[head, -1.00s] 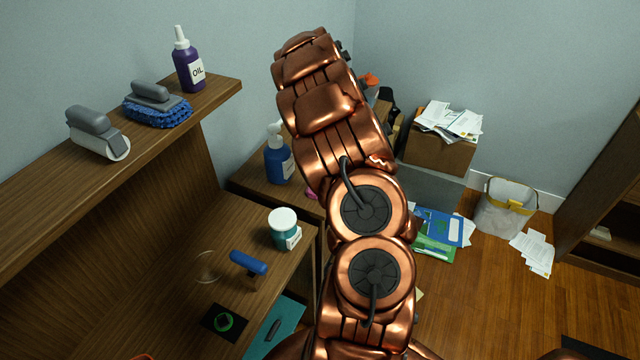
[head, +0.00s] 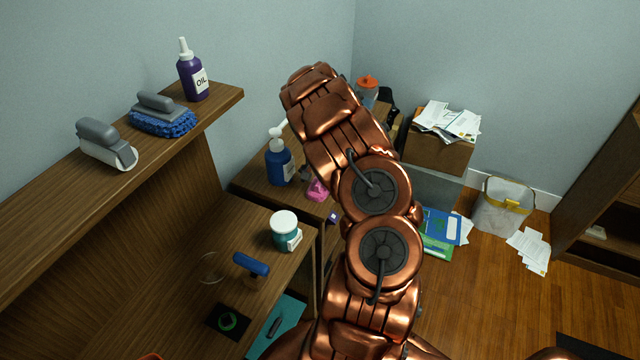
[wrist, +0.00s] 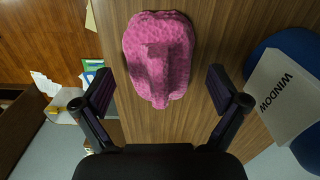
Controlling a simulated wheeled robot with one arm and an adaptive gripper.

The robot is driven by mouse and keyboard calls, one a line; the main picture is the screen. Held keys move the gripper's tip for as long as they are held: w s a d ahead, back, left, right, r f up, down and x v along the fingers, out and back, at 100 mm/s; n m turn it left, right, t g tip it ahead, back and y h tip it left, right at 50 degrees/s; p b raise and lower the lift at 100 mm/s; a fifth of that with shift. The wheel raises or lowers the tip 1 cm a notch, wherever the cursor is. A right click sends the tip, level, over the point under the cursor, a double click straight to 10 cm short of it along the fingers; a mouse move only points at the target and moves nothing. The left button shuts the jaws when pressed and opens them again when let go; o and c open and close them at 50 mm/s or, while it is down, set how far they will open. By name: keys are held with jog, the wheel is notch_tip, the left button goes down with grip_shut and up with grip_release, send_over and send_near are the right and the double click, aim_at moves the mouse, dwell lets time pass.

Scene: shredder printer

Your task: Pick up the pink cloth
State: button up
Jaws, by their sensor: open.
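The pink cloth (head: 318,188) lies on the low wooden table, partly hidden behind my copper arm in the head view. In the wrist view the pink cloth (wrist: 158,58) lies crumpled on the wood, with raised folds in its middle. My gripper (wrist: 159,82) is open, with one finger on each side of the cloth's near end. The fingers look apart from the cloth, and nothing is between them in their grip. In the head view my arm hides most of the gripper.
A teal-labelled jar (head: 285,232) stands nearer. An orange-topped container (head: 367,92) is behind my arm. The shelf holds an oil bottle (head: 192,75).

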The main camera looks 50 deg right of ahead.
aim_at(320, 182)
jog(key=shift+f, duration=0.15)
jog(key=c, duration=1.2)
jog(key=shift+r+b, duration=0.6)
jog(key=shift+r, duration=0.15)
jog(key=shift+s+a+r+b, duration=0.2)
jog(key=shift+r+b, duration=0.1)
jog(key=shift+r, duration=0.2)
jog(key=shift+s+a+r+b, duration=0.15)
jog(key=shift+r+b, duration=0.1)
jog(key=shift+r, duration=0.25)
jog(key=s+a+b, duration=0.1)
jog(key=s+a, duration=0.2)
jog(key=s, duration=0.1)
jog(key=s+a+r+b, duration=0.1)
jog(key=s+a+b, duration=0.1)
jog(key=s+a, duration=0.1)
jog(key=s+a+b, duration=0.1)
jog(key=s+a, duration=0.2)
jog(key=s, duration=0.2)
jog(key=shift+s+r, duration=0.1)
jog(key=shift+r, duration=0.2)
